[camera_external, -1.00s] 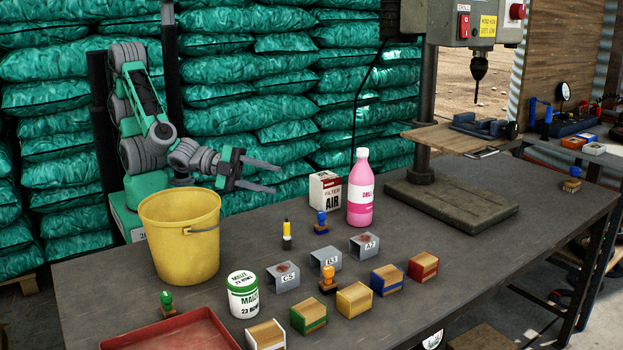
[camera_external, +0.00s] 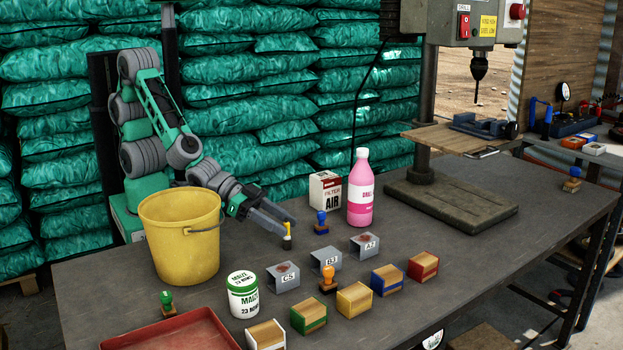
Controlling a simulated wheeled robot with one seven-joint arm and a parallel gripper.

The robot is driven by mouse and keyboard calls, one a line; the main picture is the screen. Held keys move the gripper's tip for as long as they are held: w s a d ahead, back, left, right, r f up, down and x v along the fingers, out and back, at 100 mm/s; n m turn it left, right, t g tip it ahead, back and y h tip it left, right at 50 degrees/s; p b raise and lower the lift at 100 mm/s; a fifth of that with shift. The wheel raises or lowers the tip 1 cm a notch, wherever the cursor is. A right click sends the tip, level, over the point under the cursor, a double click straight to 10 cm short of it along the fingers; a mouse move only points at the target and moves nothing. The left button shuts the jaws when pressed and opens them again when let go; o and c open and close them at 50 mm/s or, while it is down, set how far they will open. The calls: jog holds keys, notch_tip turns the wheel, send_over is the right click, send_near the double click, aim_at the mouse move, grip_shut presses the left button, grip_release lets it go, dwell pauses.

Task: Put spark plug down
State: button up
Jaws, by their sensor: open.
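A small upright piece with a yellow upper part and a black foot (camera_external: 287,242) stands on the dark workbench (camera_external: 240,262). It is too small to tell whether it is the spark plug, and no other thing in view is clearly one. My gripper (camera_external: 286,224) reaches down from the left, with its open fingers at the top of this piece. The fingers hide part of it. I cannot tell whether they are around it or beside it, or whether they touch it.
A yellow bucket (camera_external: 180,250) stands left of my gripper. Grey labelled blocks, including one marked C5 (camera_external: 283,277), stand in front. A blue-handled stamp (camera_external: 321,223), a filter box (camera_external: 325,190) and a pink bottle (camera_external: 361,195) stand to the right. A drill press base (camera_external: 455,205) is farther right.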

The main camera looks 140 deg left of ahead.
grip_shut()
dwell(0.4)
